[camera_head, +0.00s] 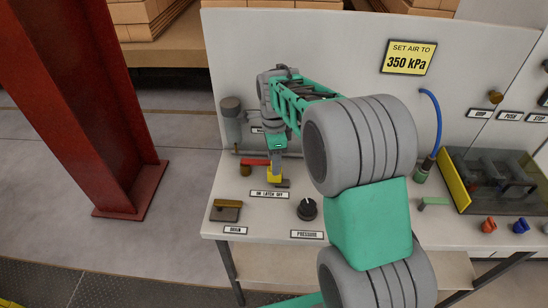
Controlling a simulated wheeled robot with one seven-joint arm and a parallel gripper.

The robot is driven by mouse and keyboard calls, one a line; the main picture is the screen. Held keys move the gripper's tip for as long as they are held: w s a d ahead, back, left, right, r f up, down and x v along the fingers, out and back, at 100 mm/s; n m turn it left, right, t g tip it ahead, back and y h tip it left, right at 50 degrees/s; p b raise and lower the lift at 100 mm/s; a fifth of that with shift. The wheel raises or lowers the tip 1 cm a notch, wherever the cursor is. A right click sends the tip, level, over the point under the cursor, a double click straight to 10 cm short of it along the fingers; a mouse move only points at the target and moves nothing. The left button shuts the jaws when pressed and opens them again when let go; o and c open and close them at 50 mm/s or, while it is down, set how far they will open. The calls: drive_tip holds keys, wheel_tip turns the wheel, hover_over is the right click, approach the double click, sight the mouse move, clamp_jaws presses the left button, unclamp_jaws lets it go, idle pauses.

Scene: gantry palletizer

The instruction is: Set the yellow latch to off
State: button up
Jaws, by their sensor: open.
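The yellow latch (274,175) is a small block on the panel table, just above the label plate reading "ON LATCH OFF" (269,194). It sits toward the right, "OFF" end of that label, with a dark grey piece beside it on the right. My gripper (277,166) points down from above, its fingers right at the top of the latch. The fingers are open, but they partly cover the latch. I cannot tell whether they touch it.
A red-handled valve (253,162) is close on the left. A black pressure knob (307,208) and a drain lever (226,210) are nearer the front edge. A grey upright cylinder (232,118) stands behind left. A red column (85,100) rises left of the table.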

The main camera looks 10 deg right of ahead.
clamp_jaws()
idle(0.4)
idle(1.0)
